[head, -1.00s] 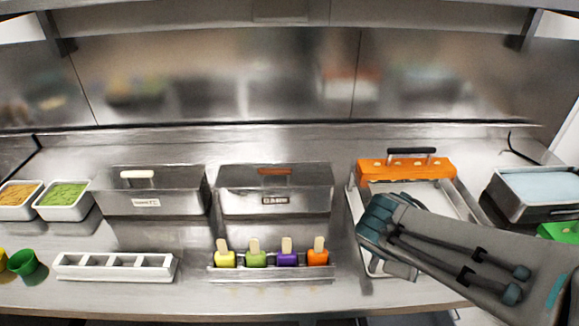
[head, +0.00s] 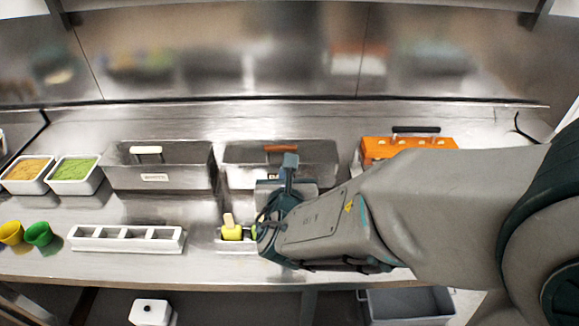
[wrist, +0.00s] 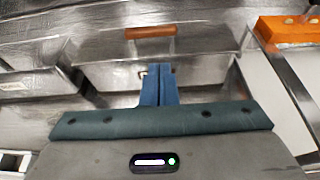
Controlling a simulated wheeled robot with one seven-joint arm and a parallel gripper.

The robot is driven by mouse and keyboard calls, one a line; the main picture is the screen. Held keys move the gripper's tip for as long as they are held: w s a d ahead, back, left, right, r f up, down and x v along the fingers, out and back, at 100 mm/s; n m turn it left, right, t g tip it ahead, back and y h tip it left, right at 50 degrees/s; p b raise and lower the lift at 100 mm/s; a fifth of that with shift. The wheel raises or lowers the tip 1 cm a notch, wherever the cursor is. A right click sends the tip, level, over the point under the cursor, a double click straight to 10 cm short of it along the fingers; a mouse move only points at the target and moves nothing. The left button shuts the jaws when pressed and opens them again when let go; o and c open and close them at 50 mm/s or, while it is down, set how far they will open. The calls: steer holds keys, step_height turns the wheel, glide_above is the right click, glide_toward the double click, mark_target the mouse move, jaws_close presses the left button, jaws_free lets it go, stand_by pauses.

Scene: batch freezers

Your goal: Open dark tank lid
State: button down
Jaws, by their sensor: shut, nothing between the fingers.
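The steel tank with the brown handle (head: 281,149) stands at the middle back of the counter. Its lid (head: 310,152) is closed. In the wrist view the handle (wrist: 150,32) lies ahead of the fingertips, on the lid (wrist: 190,45). My gripper (head: 290,160) is in front of this tank and partly covers its front. Its blue fingers (wrist: 157,70) are together, empty and apart from the handle. My arm and gripper hide the tank's front label.
A similar tank with a white handle (head: 146,150) stands to the left. An orange box with a black handle (head: 400,146) is to the right. A white divided holder (head: 127,239) and a yellow popsicle (head: 231,233) are near the front edge.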

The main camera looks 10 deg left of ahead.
mark_target(281, 145)
steer(key=x, duration=0.8)
steer(key=shift+w+f+p, duration=0.15)
steer(key=shift+w+p, duration=0.1)
steer(key=shift+p, duration=0.2)
